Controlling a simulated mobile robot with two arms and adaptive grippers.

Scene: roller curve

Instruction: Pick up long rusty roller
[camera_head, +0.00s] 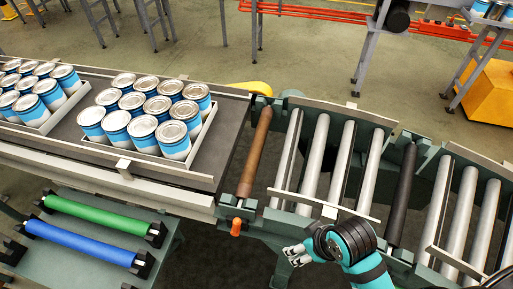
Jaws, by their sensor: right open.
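The long rusty roller (254,153) lies between the end of the dark belt and the grey rollers. It is brown, thin and seated in the conveyor frame, running from the far side to the near side. My right gripper (289,254) is open and empty. In the picture it is below and to the right of the roller's near end, apart from it, by the near side of the frame. My left gripper is not in view.
Trays of blue and white cans (150,113) stand on the belt (225,118) at left. A green roller (98,216) and a blue roller (80,243) rest on a lower rack. Grey rollers (315,155) and a black roller (402,195) continue right. A near side rail (322,204) lies by my gripper.

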